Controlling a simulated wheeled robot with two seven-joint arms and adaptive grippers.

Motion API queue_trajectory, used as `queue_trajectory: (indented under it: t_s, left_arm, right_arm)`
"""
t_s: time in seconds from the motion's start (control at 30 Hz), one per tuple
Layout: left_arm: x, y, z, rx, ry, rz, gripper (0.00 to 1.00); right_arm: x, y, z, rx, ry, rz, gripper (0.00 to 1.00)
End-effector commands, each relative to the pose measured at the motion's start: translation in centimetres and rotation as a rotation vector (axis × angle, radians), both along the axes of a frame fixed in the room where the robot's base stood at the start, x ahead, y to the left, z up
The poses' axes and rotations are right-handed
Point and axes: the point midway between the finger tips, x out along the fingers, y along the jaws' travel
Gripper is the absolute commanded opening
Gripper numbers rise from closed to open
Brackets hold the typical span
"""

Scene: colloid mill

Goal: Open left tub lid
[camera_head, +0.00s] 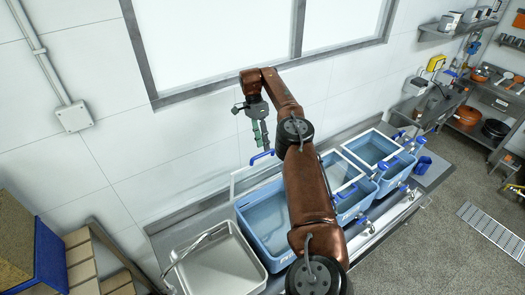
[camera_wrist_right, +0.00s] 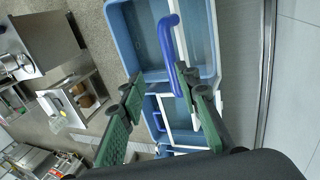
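The left tub (camera_head: 262,222) is a blue basin on the counter, its inside visible from above. Its clear, white-framed lid (camera_head: 234,183) appears raised and upright at the tub's back edge. The lid's blue handle (camera_head: 262,157) sits at the top, just under my right gripper (camera_head: 262,148). In the right wrist view, the green fingers of my right gripper (camera_wrist_right: 162,82) are spread apart. The blue handle (camera_wrist_right: 165,42) shows ahead, its near end close to the right-hand finger; I cannot tell whether they touch. My left gripper is not in view.
Two more blue tubs (camera_head: 374,150) (camera_head: 345,183) with white-framed lids stand to the right. The wall and window (camera_head: 215,45) are close behind. Shelves (camera_head: 490,90) stand at the far right.

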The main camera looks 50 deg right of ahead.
Motion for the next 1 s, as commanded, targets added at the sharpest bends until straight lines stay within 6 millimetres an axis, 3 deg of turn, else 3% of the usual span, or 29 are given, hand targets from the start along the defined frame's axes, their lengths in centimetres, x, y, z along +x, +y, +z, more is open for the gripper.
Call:
queue_trajectory:
  t_s: [0.1,0.3,1.0]
  left_arm:
    - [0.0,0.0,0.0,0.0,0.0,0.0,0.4]
    - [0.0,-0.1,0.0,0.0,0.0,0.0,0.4]
    - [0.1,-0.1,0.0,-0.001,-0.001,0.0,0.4]
  right_arm:
    - [0.0,0.0,2.1,-0.001,-0.002,-0.002,0.3]
    - [0.0,0.0,3.8,-0.002,0.0,-0.002,0.3]
    - [0.0,0.0,4.0,-0.001,0.0,-0.001,0.3]
